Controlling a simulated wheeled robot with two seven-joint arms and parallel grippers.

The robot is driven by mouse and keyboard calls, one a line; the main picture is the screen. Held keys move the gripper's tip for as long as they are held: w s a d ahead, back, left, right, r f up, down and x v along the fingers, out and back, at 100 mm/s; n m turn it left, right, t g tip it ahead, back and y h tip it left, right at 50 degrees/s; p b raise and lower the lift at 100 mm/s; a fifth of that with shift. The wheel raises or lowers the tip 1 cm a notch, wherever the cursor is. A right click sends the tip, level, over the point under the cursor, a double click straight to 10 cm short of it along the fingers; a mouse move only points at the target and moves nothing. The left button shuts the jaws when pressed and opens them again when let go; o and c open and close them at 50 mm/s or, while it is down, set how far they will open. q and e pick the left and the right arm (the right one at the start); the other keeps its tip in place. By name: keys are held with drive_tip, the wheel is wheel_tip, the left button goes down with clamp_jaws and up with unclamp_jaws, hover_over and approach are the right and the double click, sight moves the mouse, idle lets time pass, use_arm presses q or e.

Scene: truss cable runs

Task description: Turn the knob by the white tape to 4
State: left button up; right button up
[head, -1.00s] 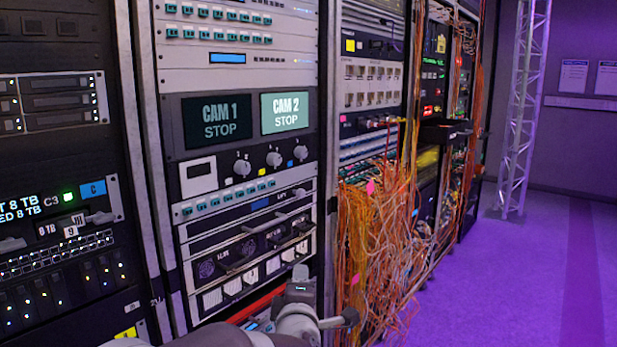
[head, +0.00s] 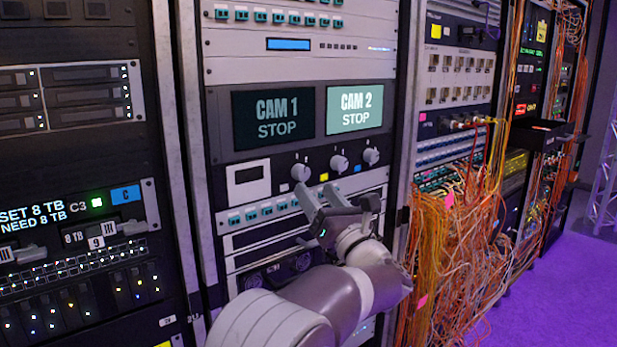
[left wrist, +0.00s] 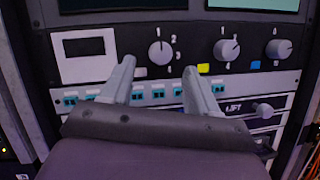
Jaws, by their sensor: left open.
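Three grey knobs sit in a row on a dark panel. The leftmost knob (head: 300,172) has a small white tape patch (left wrist: 140,72) at its lower left. In the left wrist view this knob (left wrist: 160,52) has the numbers 1 to 4 around its right side, and its mark appears to point up, near 1. My left gripper (head: 318,192) is open and empty, just below and in front of the leftmost knob. In the left wrist view its fingers (left wrist: 160,68) stand apart on either side below the knob, not visibly touching it. My right gripper is not in view.
The middle knob (head: 339,163) has yellow tape (head: 323,177), and the right knob (head: 371,156) has blue tape. Above are CAM 1 (head: 273,118) and CAM 2 (head: 354,108) screens. Below is a teal-button row (left wrist: 85,97). Loose orange cables (head: 455,235) hang at right.

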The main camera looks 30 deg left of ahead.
sight(304, 176)
use_arm(q)
drive_tip(key=x, duration=0.5)
drive_tip(key=shift+d, duration=0.1)
drive_tip(key=shift+c, duration=0.3)
drive_tip(key=c, duration=1)
